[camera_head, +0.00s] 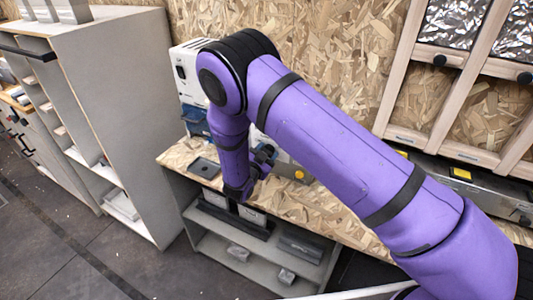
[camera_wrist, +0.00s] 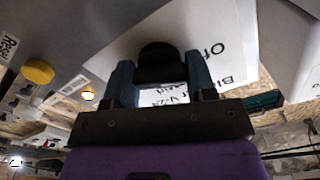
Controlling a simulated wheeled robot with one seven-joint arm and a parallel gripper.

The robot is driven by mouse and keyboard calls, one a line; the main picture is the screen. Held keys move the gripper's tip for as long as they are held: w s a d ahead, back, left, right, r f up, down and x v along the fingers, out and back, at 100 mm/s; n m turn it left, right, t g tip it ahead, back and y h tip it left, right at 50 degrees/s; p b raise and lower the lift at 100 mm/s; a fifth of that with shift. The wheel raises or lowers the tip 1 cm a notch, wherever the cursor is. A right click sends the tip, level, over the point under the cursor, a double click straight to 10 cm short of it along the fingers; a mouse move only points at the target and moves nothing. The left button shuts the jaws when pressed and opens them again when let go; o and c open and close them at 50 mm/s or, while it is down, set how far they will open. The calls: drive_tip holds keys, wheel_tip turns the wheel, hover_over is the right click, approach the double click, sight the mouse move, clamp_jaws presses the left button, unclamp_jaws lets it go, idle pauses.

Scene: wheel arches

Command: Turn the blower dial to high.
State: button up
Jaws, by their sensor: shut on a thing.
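The blower dial (camera_wrist: 160,62) is a black knob in the wrist view, on a pale panel with a white printed label (camera_wrist: 222,45). "Off" and part of "Bl" can be read on the label; the rest is cut off or covered. My gripper (camera_wrist: 160,76) has one finger on each side of the knob and is shut on it. The dial's pointer cannot be made out. In the head view my gripper (camera_head: 264,158) is at the front of a pale unit on the bench, and my arm hides the dial.
A yellow button (camera_wrist: 38,72) sits near a "Reset" label, and it also shows in the head view (camera_head: 299,174). A white machine (camera_head: 190,72) stands behind my arm on the chipboard bench (camera_head: 340,222). A grey shelf unit (camera_head: 115,85) stands at left.

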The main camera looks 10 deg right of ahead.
drive_tip(key=m, duration=0.6)
drive_tip(key=shift+m, duration=0.4)
drive_tip(key=m, duration=0.3)
drive_tip(key=shift+f, duration=0.1)
drive_tip(key=m, duration=1)
drive_tip(key=shift+f+m, duration=0.1)
drive_tip(key=shift+m, duration=0.2)
drive_tip(key=m, duration=0.6)
drive_tip(key=shift+m, duration=0.3)
drive_tip(key=o, duration=0.9)
